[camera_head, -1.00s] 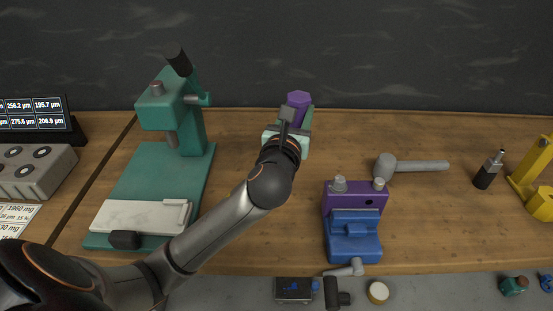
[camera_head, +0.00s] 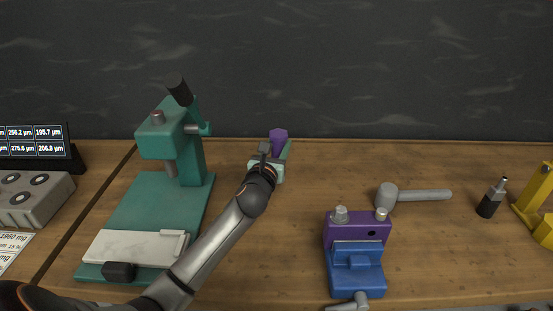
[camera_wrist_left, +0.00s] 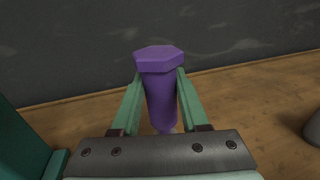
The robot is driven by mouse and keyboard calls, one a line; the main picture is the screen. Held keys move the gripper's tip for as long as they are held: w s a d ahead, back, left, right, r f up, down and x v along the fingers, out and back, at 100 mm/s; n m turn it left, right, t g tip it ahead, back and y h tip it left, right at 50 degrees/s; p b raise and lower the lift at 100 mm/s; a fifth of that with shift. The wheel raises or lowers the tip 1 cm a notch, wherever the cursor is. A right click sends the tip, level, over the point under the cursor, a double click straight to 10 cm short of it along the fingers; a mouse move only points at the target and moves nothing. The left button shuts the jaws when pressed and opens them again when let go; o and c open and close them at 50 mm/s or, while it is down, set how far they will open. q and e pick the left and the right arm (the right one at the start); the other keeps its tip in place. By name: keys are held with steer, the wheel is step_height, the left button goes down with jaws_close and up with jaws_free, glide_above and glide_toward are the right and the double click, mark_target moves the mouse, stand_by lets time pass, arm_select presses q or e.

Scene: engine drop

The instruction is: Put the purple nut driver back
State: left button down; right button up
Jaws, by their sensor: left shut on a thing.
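The purple nut driver (camera_head: 278,135) shows as a purple hexagonal top above my left gripper (camera_head: 271,160), in the middle of the head view. In the left wrist view the purple nut driver (camera_wrist_left: 160,88) stands roughly upright, with its hexagonal end up. The green fingers of my left gripper (camera_wrist_left: 160,100) are shut on its shaft from both sides. Its lower end is mostly hidden behind my gripper body, so I cannot tell whether it touches the bench. My right gripper is not in view.
A green press (camera_head: 180,140) stands left of my gripper. A purple and blue vise (camera_head: 356,255) stands front right, with a grey hammer (camera_head: 420,195) behind it. A black-handled tool (camera_head: 490,200) and a yellow stand (camera_head: 537,205) are far right. The wooden bench (camera_head: 330,170) is clear right of the gripper.

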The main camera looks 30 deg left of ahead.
mark_target(277, 156)
arm_select(q)
steer(key=shift+w+a+f, duration=0.15)
steer(key=shift+a+f, duration=0.05)
steer(key=shift+f, duration=0.05)
steer(key=shift+w+a+f+b, duration=0.15)
steer(key=shift+f+b, duration=0.05)
steer(key=shift+f, duration=0.45)
steer(key=shift+w+a+f+b, duration=0.1)
steer(key=shift+f+b, duration=0.1)
steer(key=shift+f, duration=0.4)
steer(key=shift+f+p, duration=0.3)
steer(key=shift+f, duration=0.15)
steer(key=shift+f, duration=0.2)
steer(key=shift+c, duration=2)
jaws_free()
steer(key=shift+f, duration=0.1)
